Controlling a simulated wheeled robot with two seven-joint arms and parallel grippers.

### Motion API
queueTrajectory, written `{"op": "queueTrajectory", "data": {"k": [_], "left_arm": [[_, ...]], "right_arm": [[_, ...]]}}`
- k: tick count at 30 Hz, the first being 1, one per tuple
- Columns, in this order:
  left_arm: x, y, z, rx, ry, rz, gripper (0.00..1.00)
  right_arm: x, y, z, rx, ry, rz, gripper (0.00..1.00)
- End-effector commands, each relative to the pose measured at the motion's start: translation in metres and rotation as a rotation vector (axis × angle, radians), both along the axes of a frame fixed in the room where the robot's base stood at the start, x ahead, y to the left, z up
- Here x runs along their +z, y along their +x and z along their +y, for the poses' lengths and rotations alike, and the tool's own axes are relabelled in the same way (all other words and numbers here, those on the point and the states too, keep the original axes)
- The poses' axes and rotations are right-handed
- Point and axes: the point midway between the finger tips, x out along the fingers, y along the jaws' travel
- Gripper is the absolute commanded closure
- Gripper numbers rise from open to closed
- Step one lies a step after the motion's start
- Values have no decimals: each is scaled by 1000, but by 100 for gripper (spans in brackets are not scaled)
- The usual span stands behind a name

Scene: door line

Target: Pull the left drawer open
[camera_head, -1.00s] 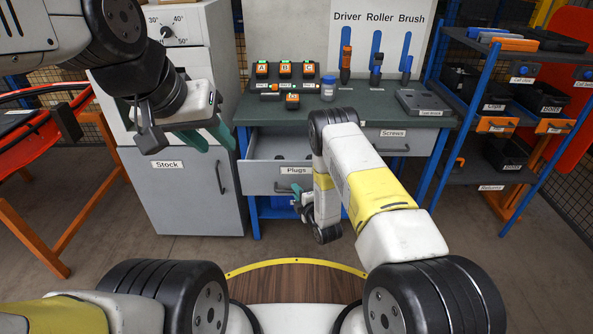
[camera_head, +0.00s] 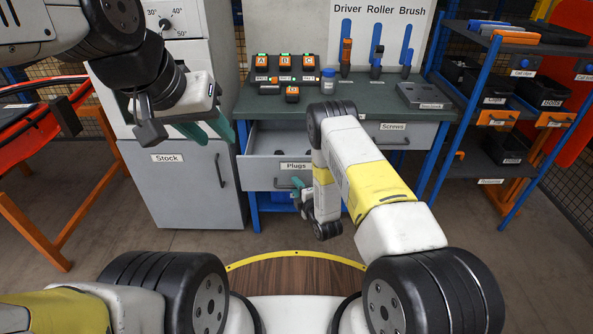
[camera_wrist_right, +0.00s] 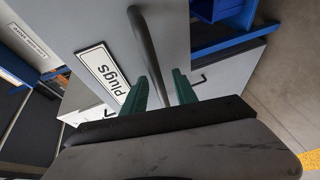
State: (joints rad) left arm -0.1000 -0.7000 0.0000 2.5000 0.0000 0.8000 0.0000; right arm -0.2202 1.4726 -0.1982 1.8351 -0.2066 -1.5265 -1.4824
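The left drawer, labelled Plugs (camera_head: 262,176), stands partly open under the green-topped bench, its grey inside showing. Its dark bar handle is mostly hidden by my right arm in the head view. In the right wrist view the handle (camera_wrist_right: 143,35) runs down beside the Plugs label (camera_wrist_right: 108,74) and its lower end lies between the teal fingers. My right gripper (camera_wrist_right: 166,88) has its fingers apart, with drawer front visible between them; whether one touches the bar I cannot tell. It also shows small in the head view (camera_head: 298,190). My left gripper (camera_head: 208,128) is open and empty before the Stock cabinet.
The grey Stock cabinet (camera_head: 185,195) stands left of the bench. The Screws drawer (camera_head: 400,135) is to the right, shut. A shelf rack (camera_head: 475,110) stands at right. Floor in front is clear.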

Motion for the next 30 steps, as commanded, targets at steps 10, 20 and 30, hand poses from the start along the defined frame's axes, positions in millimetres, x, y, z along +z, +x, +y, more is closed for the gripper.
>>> {"op": "queueTrajectory", "data": {"k": [10, 20, 30], "left_arm": [[0, 0, 0, 0, 0, 0, 64], [0, 0, 0, 0, 0, 0, 64], [0, 0, 0, 0, 0, 0, 64]], "right_arm": [[7, -39, -16, 0, -1, 3, 66], [14, -70, -30, 0, 0, 1, 66], [14, -71, -30, 0, 0, 1, 66]]}}
